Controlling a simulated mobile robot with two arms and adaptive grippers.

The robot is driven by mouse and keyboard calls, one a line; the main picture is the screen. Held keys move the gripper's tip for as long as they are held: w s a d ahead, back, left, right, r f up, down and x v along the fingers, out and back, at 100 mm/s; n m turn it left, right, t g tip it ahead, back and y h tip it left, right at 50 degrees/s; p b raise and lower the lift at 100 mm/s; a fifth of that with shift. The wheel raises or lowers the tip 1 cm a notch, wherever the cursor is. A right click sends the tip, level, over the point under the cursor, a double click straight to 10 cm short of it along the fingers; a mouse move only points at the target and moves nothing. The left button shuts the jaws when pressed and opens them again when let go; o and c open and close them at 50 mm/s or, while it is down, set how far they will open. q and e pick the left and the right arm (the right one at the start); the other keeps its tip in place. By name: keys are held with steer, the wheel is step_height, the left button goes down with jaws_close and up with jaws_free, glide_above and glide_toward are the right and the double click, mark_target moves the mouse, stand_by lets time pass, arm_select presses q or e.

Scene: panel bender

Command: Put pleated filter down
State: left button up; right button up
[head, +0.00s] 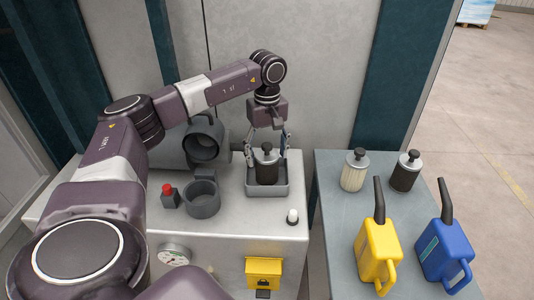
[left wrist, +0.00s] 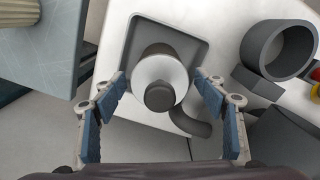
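A dark cylindrical filter (head: 264,170) with a grey cap and knob stands upright in a shallow grey tray (head: 283,190) on the machine top. In the left wrist view its cap (left wrist: 145,68) shows from above inside the tray (left wrist: 197,48). My left gripper (head: 266,151) is above the tray, its fingers on both sides of the filter. In the left wrist view the open fingers (left wrist: 160,98) stand apart with gaps beside the cap. A cream pleated filter (head: 354,176) stands upright on the side table, away from the gripper. My right gripper is not in view.
A grey ring holder (head: 203,199), a red button (head: 168,190) and a large grey housing (head: 203,143) are left of the tray. The side table (head: 335,222) also holds another dark filter (head: 404,174), a yellow can (head: 376,250) and a blue can (head: 444,252).

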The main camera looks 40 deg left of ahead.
arm_select(q)
steer(key=shift+r, duration=0.15)
steer(key=shift+w+r, duration=0.1)
steer(key=shift+r, duration=0.15)
step_height(320, 180, up, 12)
steer(key=shift+f+b, duration=0.25)
steer(key=shift+b, duration=0.7)
